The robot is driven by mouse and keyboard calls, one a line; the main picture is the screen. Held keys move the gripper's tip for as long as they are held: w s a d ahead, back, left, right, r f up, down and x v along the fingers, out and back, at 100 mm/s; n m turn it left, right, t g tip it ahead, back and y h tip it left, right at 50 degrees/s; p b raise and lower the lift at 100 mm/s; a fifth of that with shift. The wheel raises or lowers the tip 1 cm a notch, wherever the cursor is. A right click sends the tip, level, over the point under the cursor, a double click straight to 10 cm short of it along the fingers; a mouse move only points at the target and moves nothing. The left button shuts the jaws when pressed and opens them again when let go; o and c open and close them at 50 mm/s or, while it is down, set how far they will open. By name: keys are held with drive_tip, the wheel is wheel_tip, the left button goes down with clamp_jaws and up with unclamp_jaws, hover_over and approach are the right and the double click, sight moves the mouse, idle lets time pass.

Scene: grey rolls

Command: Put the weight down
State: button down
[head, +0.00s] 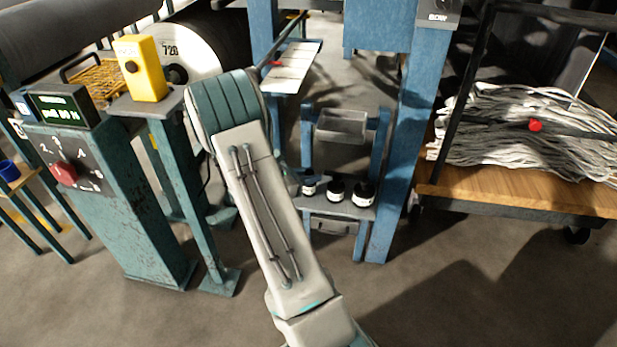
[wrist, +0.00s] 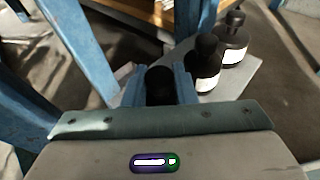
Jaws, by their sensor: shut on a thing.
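My gripper (wrist: 158,88) shows in the wrist view with its blue fingers closed around a black weight (wrist: 159,76), seen from above. Whether the weight's base touches the grey shelf (wrist: 238,92) cannot be told. Two other black weights with white labels stand on the shelf, the nearer one (wrist: 207,66) just right of my gripper and a farther one (wrist: 233,42) behind it. In the head view a row of black weights (head: 336,190) stands on the shelf (head: 345,208), right of my arm. My arm hides most of the gripper there.
A blue post (head: 398,150) rises right of the shelf, and a grey tray (head: 341,125) sits above it. A wooden cart with pale strips (head: 530,130) stands at right. A green control stand (head: 115,205) and a yellow box (head: 140,68) are at left. Open floor lies in front.

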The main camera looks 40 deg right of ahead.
drive_tip(key=shift+f, duration=0.1)
drive_tip(key=c, duration=1.2)
unclamp_jaws()
drive_tip(key=shift+r, duration=0.25)
drive_tip(key=s+p+v, duration=0.1)
drive_tip(key=p+v, duration=0.3)
drive_tip(key=v, duration=0.7)
drive_tip(key=s+a+r+m+y, duration=0.4)
drive_tip(key=s+a+m+y, duration=0.1)
drive_tip(key=s+a, duration=0.1)
drive_tip(key=s+a+r+m+t+y, duration=0.1)
drive_tip(key=s+a+r+m+y, duration=0.3)
drive_tip(key=s+a+m, duration=0.2)
drive_tip(key=s+a+r+m+t+y, duration=0.1)
drive_tip(key=s+a+r+m+y, duration=0.3)
drive_tip(key=s+a+m+y, duration=0.1)
drive_tip(key=shift+s+a+m+y, duration=0.15)
drive_tip(key=shift+s+a+m, duration=0.1)
drive_tip(key=shift+s+a, duration=0.35)
drive_tip(key=shift+s+a+m+y, duration=0.15)
drive_tip(key=shift+s+a+m, duration=0.2)
drive_tip(key=shift+a, duration=0.45)
